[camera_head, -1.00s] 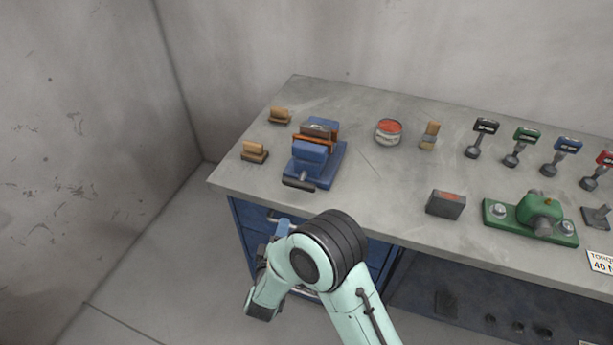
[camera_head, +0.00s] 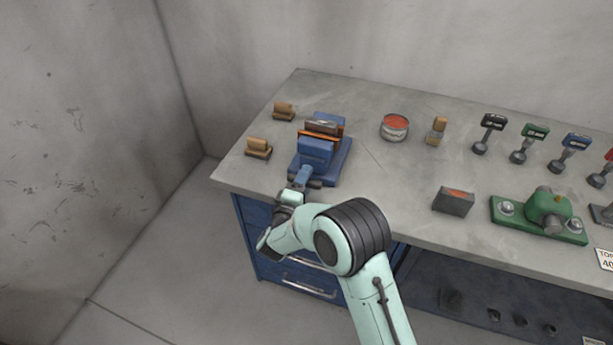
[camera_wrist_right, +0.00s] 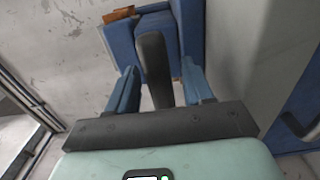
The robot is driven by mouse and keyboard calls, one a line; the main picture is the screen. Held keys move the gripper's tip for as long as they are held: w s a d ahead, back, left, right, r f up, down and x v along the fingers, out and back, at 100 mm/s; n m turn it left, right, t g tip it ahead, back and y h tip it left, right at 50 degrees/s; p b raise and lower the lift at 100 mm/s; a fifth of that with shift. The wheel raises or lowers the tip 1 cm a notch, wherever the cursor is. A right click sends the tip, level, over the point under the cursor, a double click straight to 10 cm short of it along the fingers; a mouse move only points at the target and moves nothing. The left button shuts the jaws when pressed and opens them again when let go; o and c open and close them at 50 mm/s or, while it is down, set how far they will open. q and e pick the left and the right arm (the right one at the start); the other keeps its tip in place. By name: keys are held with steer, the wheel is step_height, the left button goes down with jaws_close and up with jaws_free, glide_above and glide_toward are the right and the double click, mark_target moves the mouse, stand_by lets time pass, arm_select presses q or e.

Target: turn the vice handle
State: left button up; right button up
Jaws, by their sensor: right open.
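The blue vice (camera_head: 316,150) is fixed near the left front corner of the bench. An orange-brown block with a grey piece sits at its jaws. Its dark handle (camera_head: 316,184) is at the front and partly hidden by my right gripper (camera_head: 302,178). In the right wrist view the dark handle (camera_wrist_right: 154,62) lies lengthwise between the two blue fingers of the right gripper (camera_wrist_right: 160,84). The fingers are open, with a gap on each side of the handle. My left gripper is not in view.
Wooden-handled pieces (camera_head: 258,147) lie left of the vice. A red-topped tin (camera_head: 394,127), a dark box (camera_head: 454,201), a green fixture (camera_head: 540,213) and several coloured tools stand to the right. Blue drawers with handles (camera_head: 308,288) are under the bench edge.

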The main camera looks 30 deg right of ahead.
steer(key=shift+w+d, duration=0.5)
steer(key=shift+d, duration=0.05)
jaws_close()
